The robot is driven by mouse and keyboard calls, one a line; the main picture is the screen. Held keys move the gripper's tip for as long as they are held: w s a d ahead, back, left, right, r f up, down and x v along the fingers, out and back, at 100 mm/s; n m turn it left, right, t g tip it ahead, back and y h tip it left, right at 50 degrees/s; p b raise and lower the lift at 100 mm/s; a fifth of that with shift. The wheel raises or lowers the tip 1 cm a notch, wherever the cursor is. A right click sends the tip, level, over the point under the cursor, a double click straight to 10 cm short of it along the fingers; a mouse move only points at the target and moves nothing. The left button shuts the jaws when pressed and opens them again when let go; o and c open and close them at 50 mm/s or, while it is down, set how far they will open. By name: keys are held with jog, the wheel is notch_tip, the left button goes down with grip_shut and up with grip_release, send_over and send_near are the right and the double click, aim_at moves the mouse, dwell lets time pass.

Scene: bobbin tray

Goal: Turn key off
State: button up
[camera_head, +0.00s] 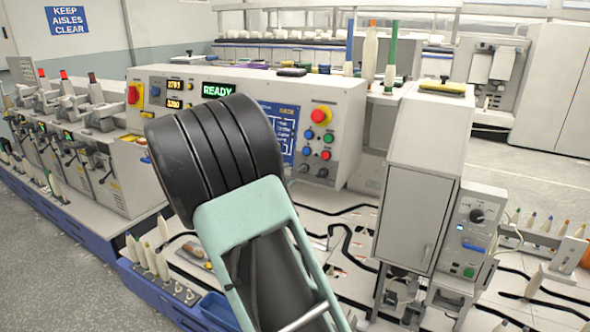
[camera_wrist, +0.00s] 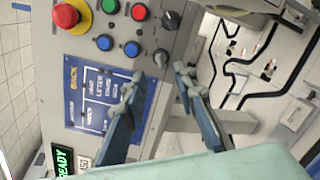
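The grey control panel (camera_head: 345,110) carries two dark rotary switches at its lower right. The left switch (camera_head: 304,168) and the right switch (camera_head: 322,172) also show in the wrist view, at the lower (camera_wrist: 161,57) and upper (camera_wrist: 171,20) positions. I cannot tell which is the key switch, or how it is turned. My gripper (camera_wrist: 159,72) is open and empty in the wrist view. Its blue-grey fingers point at the panel, with the left switch ahead between the tips, apparently not touched. In the head view my arm hides the gripper.
A red emergency button (camera_head: 321,115) and several small coloured buttons sit beside the switches. A blue diagram plate (camera_wrist: 108,100) lies close to one finger. The green READY display (camera_head: 218,90) is lit. A tall grey cabinet (camera_head: 420,180) stands right of the panel.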

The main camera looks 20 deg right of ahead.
aim_at(300, 170)
jog(key=p+x, duration=0.1)
jog(key=x, duration=0.7)
jog(key=shift+c, duration=0.2)
grip_shut()
